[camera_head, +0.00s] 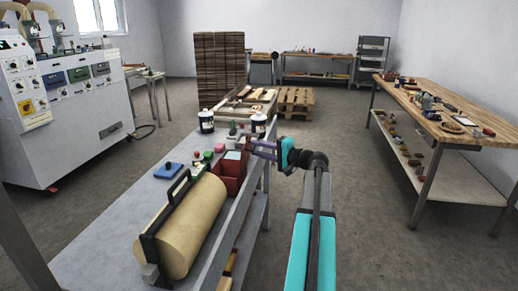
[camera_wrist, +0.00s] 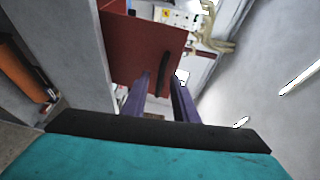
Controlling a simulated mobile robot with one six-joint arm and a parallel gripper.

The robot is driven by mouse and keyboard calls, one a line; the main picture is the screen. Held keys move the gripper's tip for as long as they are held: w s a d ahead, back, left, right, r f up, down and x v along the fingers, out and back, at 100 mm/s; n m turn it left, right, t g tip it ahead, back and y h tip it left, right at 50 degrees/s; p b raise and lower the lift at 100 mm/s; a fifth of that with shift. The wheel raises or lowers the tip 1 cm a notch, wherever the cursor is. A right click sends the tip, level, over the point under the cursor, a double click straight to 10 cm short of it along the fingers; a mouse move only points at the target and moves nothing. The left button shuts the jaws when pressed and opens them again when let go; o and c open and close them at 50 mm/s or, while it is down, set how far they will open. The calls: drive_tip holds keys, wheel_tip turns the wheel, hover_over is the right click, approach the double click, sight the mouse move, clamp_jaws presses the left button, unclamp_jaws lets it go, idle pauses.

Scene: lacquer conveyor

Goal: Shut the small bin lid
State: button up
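The small red bin (camera_head: 228,184) sits on the grey table near its right edge, in the head view. A dark red panel with a black curved handle (camera_wrist: 163,66) fills the upper middle of the wrist view; it appears to be the lid (camera_wrist: 135,45), standing raised. My gripper (camera_head: 257,149) is just beyond the bin's right side, at the table's edge. In the wrist view its two purple fingers (camera_wrist: 161,80) are apart, with the handle's lower end between or just beyond their tips. I cannot tell whether they touch it. The hinge is hidden.
A big tan roll (camera_head: 188,228) with a black frame lies on the near table. A blue block (camera_head: 168,171), small coloured items and dark bottles (camera_head: 206,121) stand farther along. A wooden workbench (camera_head: 450,105) is at right; the floor between is clear.

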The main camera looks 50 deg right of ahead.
drive_tip(key=shift+w, duration=0.15)
clamp_jaws()
idle(1.4)
